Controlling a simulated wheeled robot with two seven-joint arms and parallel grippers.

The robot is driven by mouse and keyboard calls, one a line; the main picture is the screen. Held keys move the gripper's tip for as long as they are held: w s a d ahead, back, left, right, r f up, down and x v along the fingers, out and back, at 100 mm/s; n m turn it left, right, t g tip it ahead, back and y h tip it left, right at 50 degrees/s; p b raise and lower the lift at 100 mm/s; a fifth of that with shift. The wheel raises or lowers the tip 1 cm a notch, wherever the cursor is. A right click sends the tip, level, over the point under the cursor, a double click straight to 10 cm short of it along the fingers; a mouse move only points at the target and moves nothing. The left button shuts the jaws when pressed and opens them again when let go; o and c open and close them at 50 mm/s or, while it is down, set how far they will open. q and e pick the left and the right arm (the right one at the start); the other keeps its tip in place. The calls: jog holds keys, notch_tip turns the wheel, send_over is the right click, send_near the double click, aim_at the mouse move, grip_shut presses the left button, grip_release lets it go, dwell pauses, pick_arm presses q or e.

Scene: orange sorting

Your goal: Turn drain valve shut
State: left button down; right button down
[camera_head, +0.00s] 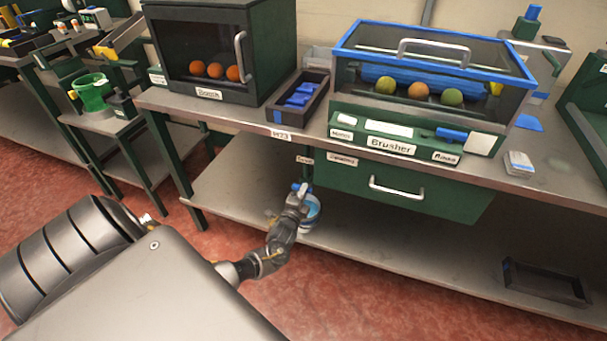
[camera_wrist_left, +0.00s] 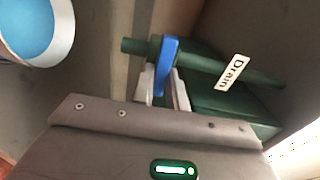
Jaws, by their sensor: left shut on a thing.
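The drain valve is a green pipe (camera_wrist_left: 198,62) with a blue lever handle (camera_wrist_left: 166,66), beside a white "Drain" label (camera_wrist_left: 233,73) in the left wrist view. My left gripper (camera_wrist_left: 164,90) is shut on the blue handle, with one pale finger on each side of it. In the head view my left gripper (camera_head: 300,192) reaches under the bench edge, just below the small "Drain" label (camera_head: 305,160). The gripper and arm hide most of the valve there. My right gripper is not in view.
A bucket with blue contents (camera_head: 311,212) stands on the lower shelf beside my gripper and shows in the left wrist view (camera_wrist_left: 30,30). The lower shelf is mostly clear.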

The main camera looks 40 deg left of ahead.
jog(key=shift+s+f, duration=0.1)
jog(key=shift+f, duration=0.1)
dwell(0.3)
pick_arm(q)
jog(key=c, duration=1.4)
grip_release()
